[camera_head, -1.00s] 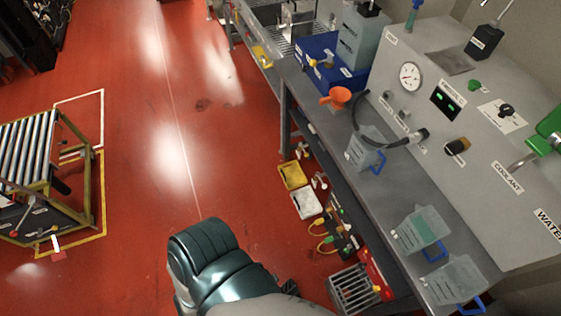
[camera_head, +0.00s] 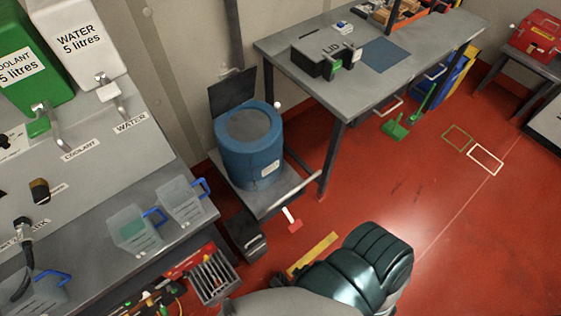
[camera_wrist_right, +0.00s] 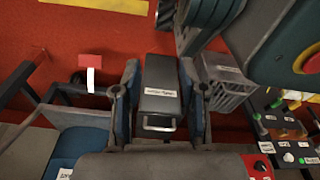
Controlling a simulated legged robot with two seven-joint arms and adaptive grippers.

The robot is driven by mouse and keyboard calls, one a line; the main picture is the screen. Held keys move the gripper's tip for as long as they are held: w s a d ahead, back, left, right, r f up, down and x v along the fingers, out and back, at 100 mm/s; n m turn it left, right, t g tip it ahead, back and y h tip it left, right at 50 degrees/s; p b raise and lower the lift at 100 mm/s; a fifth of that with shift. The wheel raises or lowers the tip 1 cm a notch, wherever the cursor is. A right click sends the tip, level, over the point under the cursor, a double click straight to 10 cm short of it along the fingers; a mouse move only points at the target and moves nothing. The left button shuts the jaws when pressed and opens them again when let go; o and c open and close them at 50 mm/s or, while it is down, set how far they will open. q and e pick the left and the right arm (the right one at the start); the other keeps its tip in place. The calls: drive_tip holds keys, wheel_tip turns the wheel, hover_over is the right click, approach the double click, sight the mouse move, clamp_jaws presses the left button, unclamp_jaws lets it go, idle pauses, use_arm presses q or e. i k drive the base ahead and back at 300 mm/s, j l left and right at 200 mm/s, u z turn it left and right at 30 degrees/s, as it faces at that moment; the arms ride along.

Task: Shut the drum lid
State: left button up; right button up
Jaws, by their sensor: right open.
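The blue drum (camera_head: 248,150) stands upright on a low grey stand left of the middle in the head view. Its top shows a grey round face inside a blue rim. A dark square panel (camera_head: 232,92) stands upright behind it; I cannot tell whether this is the raised lid. Part of the blue drum (camera_wrist_right: 82,148) shows at the lower left of the right wrist view. My right gripper (camera_wrist_right: 158,95) is open, with its fingers apart and nothing held between them. A black box on the floor shows beyond the gap. My left gripper is not in view.
The black box (camera_head: 243,235) lies before the stand, near a white-handled red object (camera_head: 291,219). A grey table (camera_head: 350,75) stands right of the drum. The dispenser bench (camera_head: 165,195) is on the left.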

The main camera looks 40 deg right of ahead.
sight(227, 94)
drive_tip(key=z, duration=0.95)
